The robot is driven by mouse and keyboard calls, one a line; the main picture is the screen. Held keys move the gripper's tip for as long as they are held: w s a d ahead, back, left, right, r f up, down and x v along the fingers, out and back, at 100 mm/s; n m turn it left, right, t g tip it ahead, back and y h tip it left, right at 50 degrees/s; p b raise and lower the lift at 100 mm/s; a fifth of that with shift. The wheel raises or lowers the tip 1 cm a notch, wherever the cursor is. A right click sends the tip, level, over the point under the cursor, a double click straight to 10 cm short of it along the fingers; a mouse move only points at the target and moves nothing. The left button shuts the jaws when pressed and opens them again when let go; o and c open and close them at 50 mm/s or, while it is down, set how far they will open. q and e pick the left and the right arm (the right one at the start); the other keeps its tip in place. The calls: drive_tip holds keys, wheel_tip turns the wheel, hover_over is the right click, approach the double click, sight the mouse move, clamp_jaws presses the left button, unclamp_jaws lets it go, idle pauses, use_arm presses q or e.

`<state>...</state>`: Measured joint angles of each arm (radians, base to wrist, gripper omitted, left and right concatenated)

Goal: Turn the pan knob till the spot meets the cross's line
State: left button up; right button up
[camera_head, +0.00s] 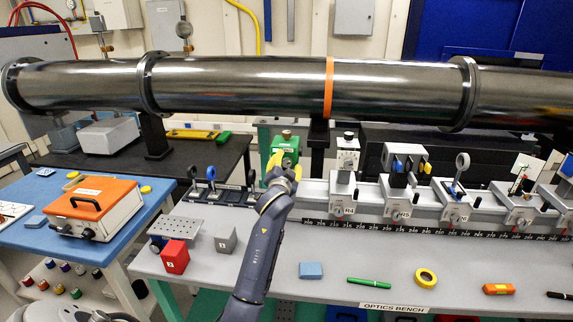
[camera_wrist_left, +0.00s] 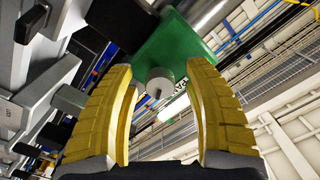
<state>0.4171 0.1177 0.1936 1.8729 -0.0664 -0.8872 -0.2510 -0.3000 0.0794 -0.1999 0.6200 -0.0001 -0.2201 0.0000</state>
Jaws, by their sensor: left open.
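A green box (camera_head: 284,149) stands at the left end of the rail, with a brass-coloured knob (camera_head: 286,134) on top. My left gripper (camera_head: 284,167) is in front of it, its yellow fingers pointing at it. In the left wrist view, the gripper (camera_wrist_left: 160,74) is open, with a grey round knob (camera_wrist_left: 160,82) on the green box between the fingertips. I see gaps on both sides of it.
Several carriers with optics stand along the grey rail (camera_head: 450,226). A large steel pipe (camera_head: 240,87) crosses behind. A red block (camera_head: 175,257), a grey block (camera_head: 225,239) and a blue block (camera_head: 311,270) lie on the bench near my left arm. An orange case (camera_head: 94,208) sits at left.

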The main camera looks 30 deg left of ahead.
use_arm(q)
drive_tip(key=shift+w, duration=0.15)
clamp_jaws()
idle(0.4)
drive_tip(key=shift+f, duration=0.1)
